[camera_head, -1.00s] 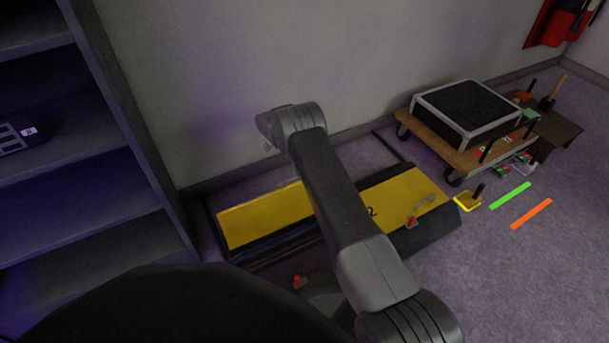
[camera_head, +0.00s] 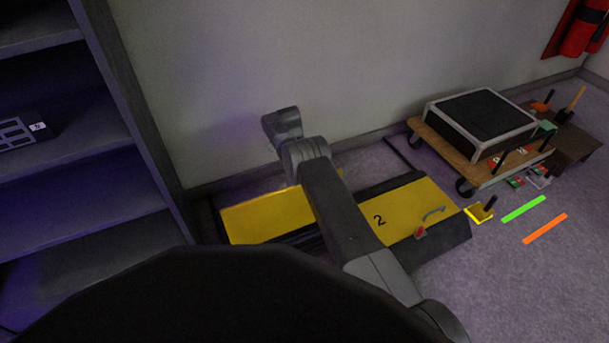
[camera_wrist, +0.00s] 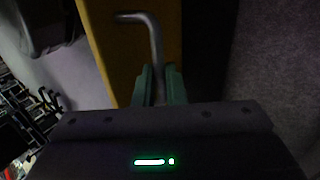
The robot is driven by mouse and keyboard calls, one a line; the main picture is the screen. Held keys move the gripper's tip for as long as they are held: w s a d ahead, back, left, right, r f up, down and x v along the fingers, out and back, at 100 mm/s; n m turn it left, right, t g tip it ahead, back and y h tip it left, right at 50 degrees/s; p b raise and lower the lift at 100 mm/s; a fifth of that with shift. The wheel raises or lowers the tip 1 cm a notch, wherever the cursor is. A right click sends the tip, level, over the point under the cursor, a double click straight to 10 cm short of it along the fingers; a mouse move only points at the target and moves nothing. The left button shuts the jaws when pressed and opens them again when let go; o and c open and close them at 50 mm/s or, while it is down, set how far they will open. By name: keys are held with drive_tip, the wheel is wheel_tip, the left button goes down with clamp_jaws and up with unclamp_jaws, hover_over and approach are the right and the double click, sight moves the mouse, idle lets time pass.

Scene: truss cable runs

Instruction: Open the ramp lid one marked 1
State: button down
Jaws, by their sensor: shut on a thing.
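The left yellow lid (camera_head: 268,217) lies on the black cable ramp at the foot of the wall; my arm crosses in front of its right end. No number shows on it from here. The right yellow lid (camera_head: 408,207) bears a black 2, a grey handle and a red latch (camera_head: 420,231). In the wrist view my gripper (camera_wrist: 160,84) has its green fingers shut on a bent grey handle (camera_wrist: 153,38) of a yellow lid (camera_wrist: 122,62). In the head view my gripper is hidden behind my arm. I cannot tell whether the left lid is tilted.
A wooden dolly (camera_head: 455,148) with a black-topped box (camera_head: 483,116) stands to the right. A yellow-edged block (camera_head: 479,213), a green strip (camera_head: 523,208) and an orange strip (camera_head: 545,228) lie on the floor. A grey shelf (camera_head: 85,140) stands at left.

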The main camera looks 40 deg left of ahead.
drive_tip(key=shift+w+d+f, duration=0.1)
drive_tip(key=shift+d+f, duration=0.15)
drive_tip(key=shift+f, duration=0.1)
drive_tip(key=c, duration=1.5)
unclamp_jaws()
drive_tip(key=shift+w+f, duration=0.1)
drive_tip(key=shift+a+r, duration=0.1)
drive_tip(key=shift+r, duration=0.2)
wheel_tip(320, 180, up, 10)
drive_tip(key=p, duration=0.4)
drive_tip(key=shift+f, duration=0.15)
